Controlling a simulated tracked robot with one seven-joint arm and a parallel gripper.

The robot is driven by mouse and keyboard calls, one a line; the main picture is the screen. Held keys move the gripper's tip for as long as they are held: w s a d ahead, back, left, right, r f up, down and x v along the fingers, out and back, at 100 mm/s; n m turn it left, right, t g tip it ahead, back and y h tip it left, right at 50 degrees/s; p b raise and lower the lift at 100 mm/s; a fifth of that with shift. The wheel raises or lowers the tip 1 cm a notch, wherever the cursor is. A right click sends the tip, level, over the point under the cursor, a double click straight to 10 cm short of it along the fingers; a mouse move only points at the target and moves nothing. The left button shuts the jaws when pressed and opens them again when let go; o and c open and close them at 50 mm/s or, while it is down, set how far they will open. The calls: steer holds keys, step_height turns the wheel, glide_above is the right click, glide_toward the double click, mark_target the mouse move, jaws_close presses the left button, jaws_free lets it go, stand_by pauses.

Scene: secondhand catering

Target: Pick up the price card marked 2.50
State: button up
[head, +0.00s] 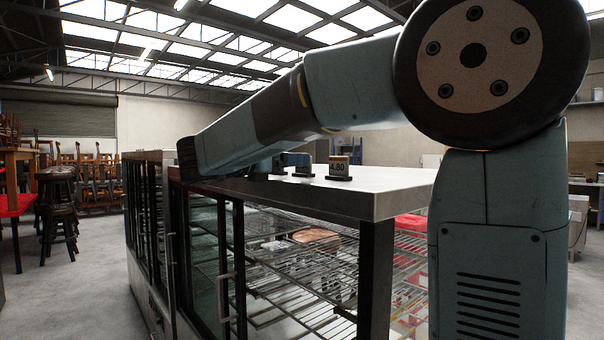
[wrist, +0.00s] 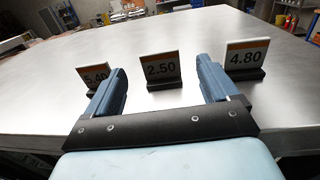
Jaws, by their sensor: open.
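In the wrist view the price card marked 2.50 (wrist: 161,68) stands upright in a dark base on the steel top, in the middle of three cards. My gripper (wrist: 161,80) is open, its two blue fingers apart. The 2.50 card shows in the gap between the fingers, a little beyond the tips; I cannot tell whether it is touched. The 5.40 card (wrist: 96,75) is at the left, partly hidden by the left finger. The 4.80 card (wrist: 246,56) is beyond the right finger. In the head view the 4.80 card (head: 339,167) shows clearly, and my arm hides part of the row.
The cards stand on a steel-topped glass cabinet (head: 400,184) with wire shelves inside. The neighbouring cards are close to my fingers on both sides. The top behind the cards is mostly clear. Dark stools (head: 58,200) and stacked chairs (head: 95,175) stand at the left.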

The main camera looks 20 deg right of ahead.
steer(key=shift+x, duration=3.15)
steer(key=c, duration=1.1)
